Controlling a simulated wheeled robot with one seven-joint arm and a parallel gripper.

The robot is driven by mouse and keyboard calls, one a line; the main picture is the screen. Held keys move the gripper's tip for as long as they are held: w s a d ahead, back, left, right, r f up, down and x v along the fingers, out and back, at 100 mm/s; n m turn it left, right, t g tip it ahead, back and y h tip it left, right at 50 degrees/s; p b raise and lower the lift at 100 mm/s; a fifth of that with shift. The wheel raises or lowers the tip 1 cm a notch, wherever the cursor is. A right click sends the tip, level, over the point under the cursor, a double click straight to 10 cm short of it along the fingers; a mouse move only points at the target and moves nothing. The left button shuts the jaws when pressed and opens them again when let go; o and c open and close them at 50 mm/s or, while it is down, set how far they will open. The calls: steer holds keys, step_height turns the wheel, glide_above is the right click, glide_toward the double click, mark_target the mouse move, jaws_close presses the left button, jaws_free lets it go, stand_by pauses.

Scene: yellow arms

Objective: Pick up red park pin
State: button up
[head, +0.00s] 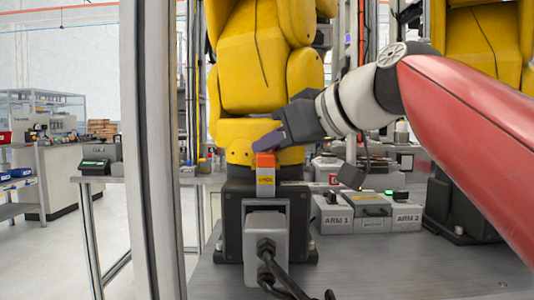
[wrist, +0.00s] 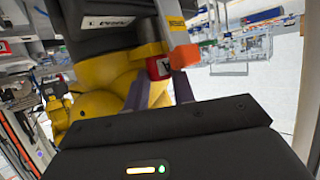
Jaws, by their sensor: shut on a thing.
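The red park pin (wrist: 158,68) shows in the wrist view as a small red piece with a pale mark, between my fingertips. My gripper (wrist: 160,82) is shut on it, with one finger on each side. In the head view my gripper (head: 272,141) reaches in from the right, just above an orange-topped grey bracket (head: 266,186) at the base of the yellow arm (head: 258,60). I cannot make out the pin clearly there. In the wrist view the bracket's orange end (wrist: 184,56) is close beside the pin. Whether the pin touches the bracket cannot be told.
Grey boxes labelled ARM 1 (head: 336,222) and ARM 2 (head: 405,217) stand on the metal table (head: 400,272) to the right of the arm base. A grey upright post (head: 150,150) stands at the left. The table's front right is clear.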

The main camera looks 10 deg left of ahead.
steer(key=shift+r, duration=0.15)
step_height(320, 180, up, 4)
steer(key=shift+d+f+p, duration=0.1)
steer(key=shift+p, duration=0.8)
steer(key=s+d+b, duration=0.1)
steer(key=s+d, duration=0.8)
steer(key=d, duration=0.6)
steer(key=shift+s+f+b, duration=0.2)
steer(key=shift+f+b, duration=0.1)
steer(key=shift+b, duration=0.1)
steer(key=shift+d, duration=0.1)
